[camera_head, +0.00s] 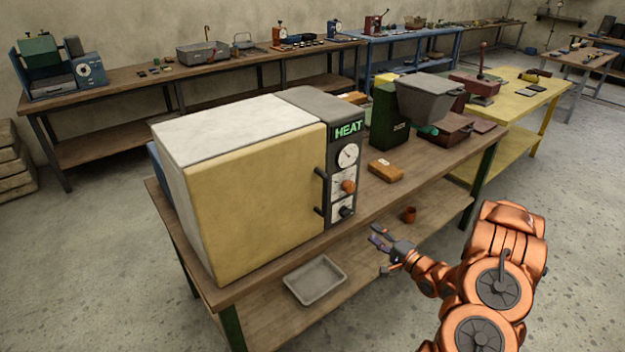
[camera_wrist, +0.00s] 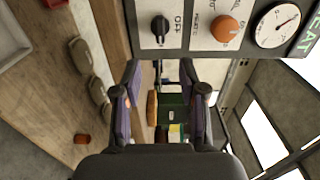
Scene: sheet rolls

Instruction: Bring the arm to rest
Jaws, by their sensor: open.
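My gripper (camera_head: 381,248) is in front of the workbench, to the right of the oven and below the level of its knobs. In the wrist view my gripper (camera_wrist: 160,75) has its two fingers apart, with nothing held between them. My copper arm (camera_head: 490,280) reaches in from the lower right in the head view. The oven (camera_head: 240,200), marked HEAT, stands on the bench with its cream door shut. Its control panel (camera_wrist: 200,22) fills the top of the wrist view, and the black knob there points near OFF.
The wooden bench (camera_head: 300,262) has a grey tray (camera_head: 315,279) and a small brown cup (camera_head: 408,214) low down near my gripper. A green machine with a hopper (camera_head: 428,98) stands beyond the oven. Open floor (camera_head: 575,240) lies to the right.

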